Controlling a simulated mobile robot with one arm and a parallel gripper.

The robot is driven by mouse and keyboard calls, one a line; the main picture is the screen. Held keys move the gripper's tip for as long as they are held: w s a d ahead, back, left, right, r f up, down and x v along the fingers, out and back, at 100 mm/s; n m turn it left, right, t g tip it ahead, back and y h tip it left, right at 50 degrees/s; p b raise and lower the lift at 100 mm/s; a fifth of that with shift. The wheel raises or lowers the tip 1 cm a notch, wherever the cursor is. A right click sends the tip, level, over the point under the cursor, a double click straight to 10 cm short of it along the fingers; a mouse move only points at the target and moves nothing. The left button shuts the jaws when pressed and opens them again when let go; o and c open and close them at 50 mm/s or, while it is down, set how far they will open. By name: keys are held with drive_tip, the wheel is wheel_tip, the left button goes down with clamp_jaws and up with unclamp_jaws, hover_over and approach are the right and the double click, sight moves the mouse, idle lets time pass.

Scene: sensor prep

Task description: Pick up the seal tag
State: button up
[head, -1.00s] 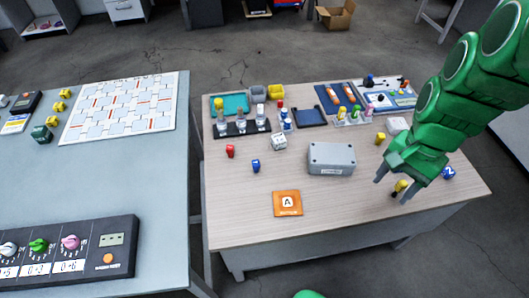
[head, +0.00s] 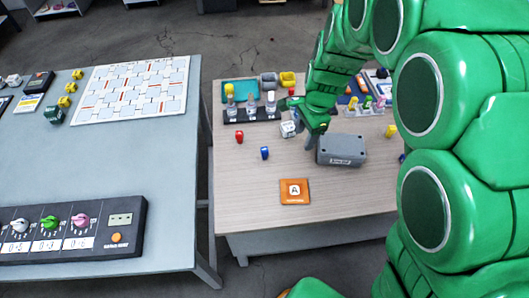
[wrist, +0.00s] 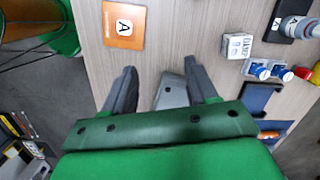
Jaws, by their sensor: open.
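No item here is clearly marked as the seal tag, so I cannot tell which it is. Candidates are a small red tag (head: 239,137), a blue tag (head: 265,153) and a yellow tag (head: 390,131), all on the wooden table. An orange card (head: 294,191) marked A lies near the table's front; it also shows in the wrist view (wrist: 124,27). My gripper (head: 309,140) is over the table beside the grey box (head: 341,149). In the wrist view my gripper (wrist: 160,67) is open, with part of the grey box (wrist: 172,91) visible between its fingers and nothing held.
A white cube (head: 288,129) stands just left of my gripper. A black rack (head: 250,115) with several bottles, a teal tray (head: 240,90) and yellow bin (head: 288,79) are behind. My arm hides the table's right side. The table around the orange card is clear.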

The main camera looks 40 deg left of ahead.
drive_tip(key=m, duration=0.1)
hover_over(265, 149)
drive_tip(key=d, duration=0.1)
drive_tip(key=f, duration=0.7)
drive_tip(key=shift+w+f, duration=0.25)
drive_tip(key=shift+w, duration=0.05)
drive_tip(key=shift+s+a+f, duration=0.1)
drive_tip(key=shift+a+f, duration=0.05)
drive_tip(key=shift+f, duration=0.3)
drive_tip(key=shift+s+a+f, duration=0.1)
drive_tip(key=shift+a+f, duration=0.05)
drive_tip(key=shift+f, duration=1.05)
drive_tip(key=shift+s+a+f, duration=0.15)
drive_tip(key=shift+a+f, duration=0.05)
drive_tip(key=shift+f, duration=0.95)
drive_tip(key=shift+s+a+f, duration=0.1)
drive_tip(key=shift+a+f, duration=0.05)
drive_tip(key=shift+f, duration=1.05)
drive_tip(key=c, duration=1)
drive_tip(key=shift+r, duration=0.1)
